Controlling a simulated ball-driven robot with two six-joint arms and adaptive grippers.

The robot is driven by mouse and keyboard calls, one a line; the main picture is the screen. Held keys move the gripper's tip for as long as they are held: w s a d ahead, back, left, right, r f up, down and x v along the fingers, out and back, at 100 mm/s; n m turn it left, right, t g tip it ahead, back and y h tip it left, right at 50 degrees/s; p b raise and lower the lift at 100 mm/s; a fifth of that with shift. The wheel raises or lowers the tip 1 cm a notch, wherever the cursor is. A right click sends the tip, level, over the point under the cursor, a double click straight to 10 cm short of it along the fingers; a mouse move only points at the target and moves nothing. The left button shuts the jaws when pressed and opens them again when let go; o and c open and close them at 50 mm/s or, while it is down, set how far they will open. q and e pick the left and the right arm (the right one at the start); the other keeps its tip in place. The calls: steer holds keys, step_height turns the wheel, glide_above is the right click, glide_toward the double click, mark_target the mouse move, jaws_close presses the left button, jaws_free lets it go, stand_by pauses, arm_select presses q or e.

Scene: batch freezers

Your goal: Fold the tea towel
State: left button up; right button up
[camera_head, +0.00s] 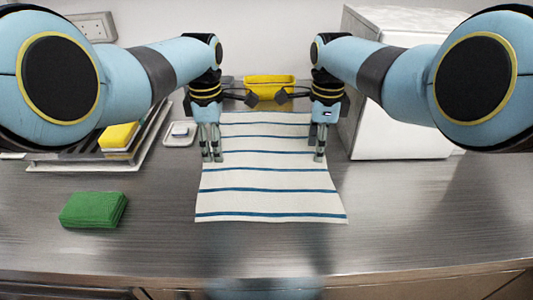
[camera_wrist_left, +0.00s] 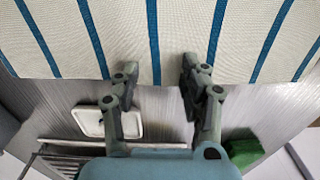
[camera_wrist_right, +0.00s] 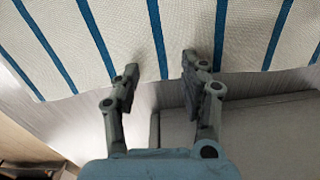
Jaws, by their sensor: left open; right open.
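The tea towel (camera_head: 270,180) lies spread flat on the steel counter, cream with several blue stripes. Its near edge runs at a slight slant. My left gripper (camera_head: 212,158) points down at the towel's left edge, open and empty. In the left wrist view, its fingertips (camera_wrist_left: 158,72) are over the edge of the towel (camera_wrist_left: 120,35). My right gripper (camera_head: 321,158) points down at the towel's right edge, open and empty. In the right wrist view, its fingertips (camera_wrist_right: 160,70) are over the edge of the towel (camera_wrist_right: 130,30). I cannot tell whether the fingertips touch the cloth.
A green folded cloth (camera_head: 93,210) lies at the front left. A metal rack (camera_head: 80,163) with a yellow sponge (camera_head: 118,135) and a small white dish (camera_head: 180,140) stand left. A yellow container (camera_head: 270,82) is behind the towel. A white box-shaped appliance (camera_head: 395,135) stands right. The front right counter is clear.

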arm_select(q)
steer(key=shift+f, duration=0.15)
arm_select(e)
steer(key=shift+f, duration=0.2)
arm_select(q)
steer(key=shift+c, duration=0.9)
arm_select(e)
steer(key=shift+r, duration=0.1)
steer(key=shift+c, duration=0.9)
arm_select(q)
steer(key=shift+s, duration=0.15)
jaws_close()
arm_select(e)
steer(key=shift+s, duration=0.1)
jaws_close()
arm_select(q)
steer(key=shift+f, duration=0.1)
steer(key=shift+s, duration=0.1)
